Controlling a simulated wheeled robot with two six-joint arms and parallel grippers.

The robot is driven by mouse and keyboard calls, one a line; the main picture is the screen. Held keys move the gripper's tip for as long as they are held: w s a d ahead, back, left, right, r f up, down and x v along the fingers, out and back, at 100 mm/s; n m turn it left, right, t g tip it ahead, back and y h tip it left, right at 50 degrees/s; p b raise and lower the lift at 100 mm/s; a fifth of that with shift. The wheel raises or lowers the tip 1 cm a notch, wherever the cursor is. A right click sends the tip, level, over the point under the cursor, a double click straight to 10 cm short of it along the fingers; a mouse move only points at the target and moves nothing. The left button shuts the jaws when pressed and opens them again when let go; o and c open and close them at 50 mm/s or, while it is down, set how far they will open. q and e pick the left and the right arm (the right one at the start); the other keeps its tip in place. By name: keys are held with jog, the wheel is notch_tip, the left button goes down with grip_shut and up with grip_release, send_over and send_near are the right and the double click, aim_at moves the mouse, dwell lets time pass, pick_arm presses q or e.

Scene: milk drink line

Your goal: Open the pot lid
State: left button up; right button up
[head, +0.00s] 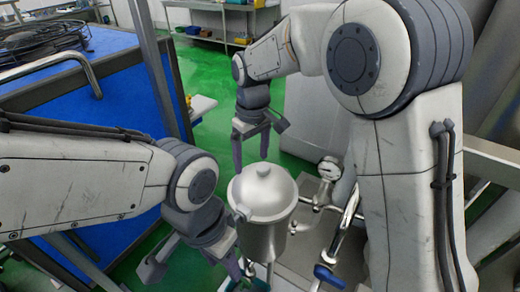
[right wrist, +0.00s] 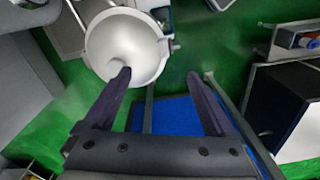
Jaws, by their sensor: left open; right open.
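The silver metal pot (head: 265,238) stands upright with its domed lid (head: 282,191) on top, closed as far as I can see. A small round knob (head: 263,170) rises at the lid's centre. In the right wrist view the lid (right wrist: 140,35) is at the upper left, with its knob partly behind one fingertip. My right gripper (head: 252,160) is open and empty, pointing down just behind the pot and above lid height. It also shows in the right wrist view (right wrist: 158,76). My left gripper (head: 192,270) is open and empty, low beside the pot's left side.
A pressure gauge (head: 329,169) and metal pipes stand right of the pot, with a blue-handled valve (head: 328,276) in front. A blue-panelled metal frame (head: 115,95) fills the left. Green floor (head: 205,70) lies open behind, with a shelf (head: 235,40) at the back.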

jog(key=p, duration=0.1)
send_over(263, 167)
notch_tip(263, 167, down, 2)
notch_tip(263, 167, down, 11)
jog(key=shift+r+p, duration=0.1)
jog(key=shift+p, duration=1.05)
jog(key=shift+c, duration=0.3)
jog(key=shift+w, duration=0.1)
grip_shut()
